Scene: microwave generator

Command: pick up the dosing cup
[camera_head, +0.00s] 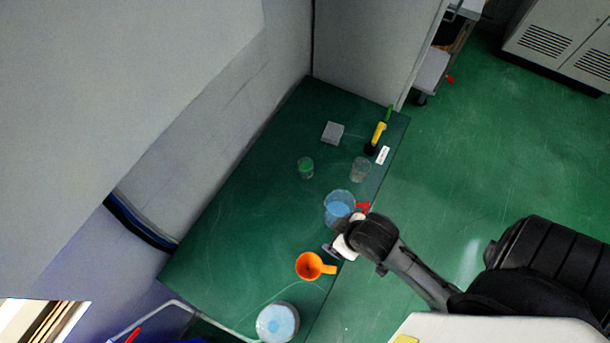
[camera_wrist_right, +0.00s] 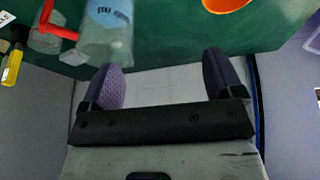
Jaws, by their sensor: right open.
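An orange cup with a side handle (camera_head: 308,266), which looks like the dosing cup, stands on the green table, its handle pointing right. Its lower edge also shows at the top of the right wrist view (camera_wrist_right: 226,4). My right gripper (camera_head: 332,247) is at the table's right edge, just above and to the right of the cup in the head view. In the wrist view its two purple-grey fingers (camera_wrist_right: 164,82) are apart with nothing between them. The cup lies beyond the fingertips, not touching them. My left gripper is not in view.
A clear beaker with blue contents (camera_head: 338,207) and a red part beside it stands close to my right gripper. A white-blue round container (camera_head: 277,322), a green-filled glass (camera_head: 306,168), an empty glass (camera_head: 360,169), a grey block (camera_head: 333,132) and a yellow-handled tool (camera_head: 379,133) are also on the table (camera_head: 240,225).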

